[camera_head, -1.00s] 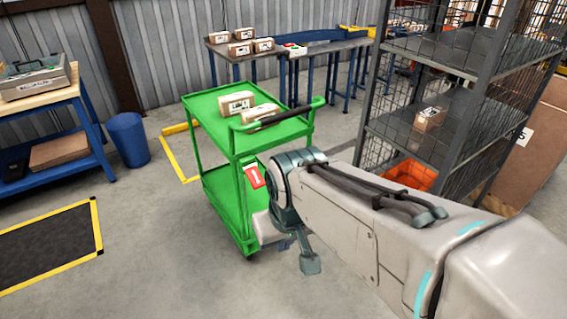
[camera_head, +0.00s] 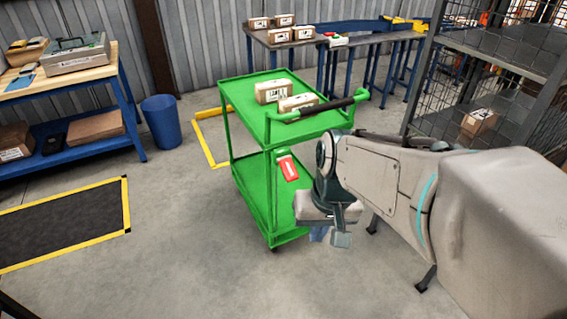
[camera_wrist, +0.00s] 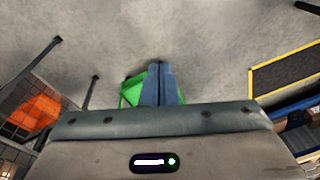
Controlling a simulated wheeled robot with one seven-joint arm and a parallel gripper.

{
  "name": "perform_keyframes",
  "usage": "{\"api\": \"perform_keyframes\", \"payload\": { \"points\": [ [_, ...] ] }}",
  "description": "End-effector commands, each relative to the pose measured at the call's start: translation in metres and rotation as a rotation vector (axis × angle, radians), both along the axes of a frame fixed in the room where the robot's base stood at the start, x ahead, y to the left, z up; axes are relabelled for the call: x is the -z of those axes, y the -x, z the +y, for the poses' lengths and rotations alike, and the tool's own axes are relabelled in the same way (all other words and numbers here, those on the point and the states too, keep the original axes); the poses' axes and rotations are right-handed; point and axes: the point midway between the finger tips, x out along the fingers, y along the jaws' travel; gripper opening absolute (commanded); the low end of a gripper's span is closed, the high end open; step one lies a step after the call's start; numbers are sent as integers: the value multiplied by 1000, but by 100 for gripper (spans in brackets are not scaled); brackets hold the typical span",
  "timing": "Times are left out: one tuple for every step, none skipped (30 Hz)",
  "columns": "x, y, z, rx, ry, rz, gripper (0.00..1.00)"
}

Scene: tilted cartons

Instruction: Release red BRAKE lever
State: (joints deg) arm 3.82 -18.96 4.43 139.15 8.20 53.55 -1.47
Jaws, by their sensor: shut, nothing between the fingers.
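A green two-shelf cart (camera_head: 278,205) stands on the floor in the middle of the head view. The red brake lever (camera_head: 289,170), with white markings, is at its near right end, between the two shelves. It looks slightly tilted. My gripper (camera_head: 318,235) is low, in front of the cart's lower right part and below the lever, apart from it. In the wrist view my gripper's blue fingers (camera_wrist: 159,86) are shut together and empty. A green part of the cart (camera_wrist: 132,93) shows beyond the fingers there. The lever is not visible in the wrist view.
A wire-mesh rack (camera_head: 452,103) stands close on the right. A blue bin (camera_head: 161,121) and a workbench (camera_head: 110,72) are at left. The front-left floor is open.

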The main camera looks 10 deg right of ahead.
Motion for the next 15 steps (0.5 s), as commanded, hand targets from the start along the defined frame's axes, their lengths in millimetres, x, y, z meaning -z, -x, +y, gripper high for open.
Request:
{"api": "perform_keyframes", "payload": {
  "points": [
    [26, -9, 8, 9, -35, 51, 0],
    [35, -13, 14, 13, -58, 77, 0],
    [47, -19, 22, 18, -90, 113, 0],
    [56, -24, 27, 23, -115, 137, 0],
    [65, -28, 33, 28, -141, 163, 0],
    [76, -34, 41, 33, -178, 196, 0],
    [85, -38, 46, 39, -206, 220, 0],
    [94, -43, 52, 44, -235, 244, 0],
    [105, -49, 60, 54, -276, 277, 0],
    [113, -53, 66, 58, -306, 300, 0],
    [122, -58, 72, 64, -340, 322, 0],
    [133, -64, 79, 74, -384, 353, 0],
    [141, -68, 85, 82, -419, 376, 0],
    [149, -73, 91, 89, -455, 398, 0],
    [159, -79, 98, 99, -504, 426, 0]
  ]
}}
